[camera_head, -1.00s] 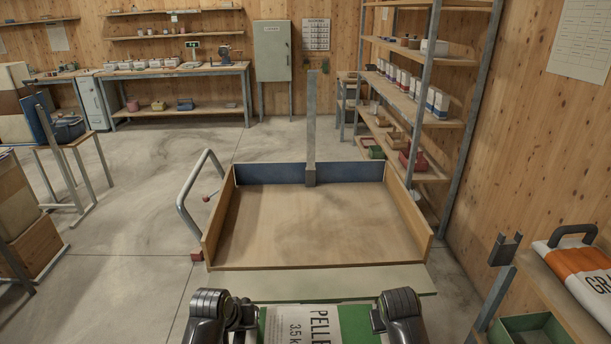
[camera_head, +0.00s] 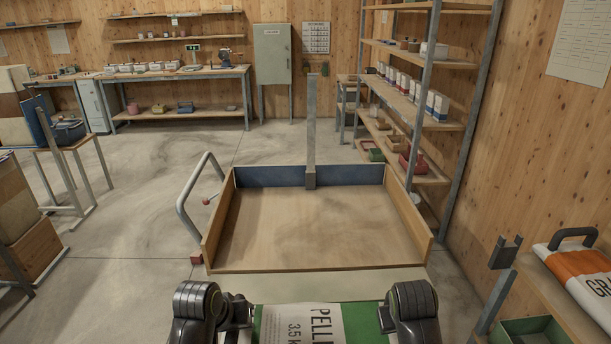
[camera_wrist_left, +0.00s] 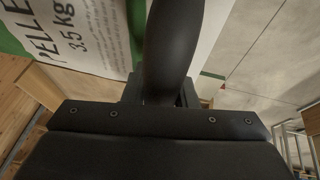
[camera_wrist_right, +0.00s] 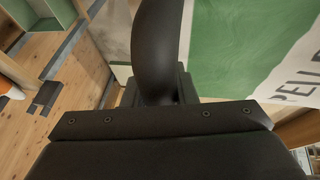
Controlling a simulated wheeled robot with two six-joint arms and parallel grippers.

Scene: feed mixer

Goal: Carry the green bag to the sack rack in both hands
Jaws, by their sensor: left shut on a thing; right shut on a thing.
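The green bag (camera_head: 350,322), white and green with "PELL" and "3.5" printed on it, is at the bottom centre of the head view, between my two grippers. Its lower part is cut off by the frame. My left gripper (camera_head: 240,312) is shut on the bag's left side, and my right gripper (camera_head: 386,318) is shut on its right side. In the left wrist view, a dark curved handle stands in the jaws beside the bag (camera_wrist_left: 85,35). The right wrist view shows a similar handle beside the bag (camera_wrist_right: 235,50). I cannot tell which thing is the sack rack.
A low-walled wooden tray (camera_head: 300,235) with a grey post lies just ahead. A bent grey rail (camera_head: 187,200) stands left of it. At right, a wooden shelf holds an orange-white bag (camera_head: 580,270) and a green bin (camera_head: 535,330). Tall shelving (camera_head: 440,120) stands behind.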

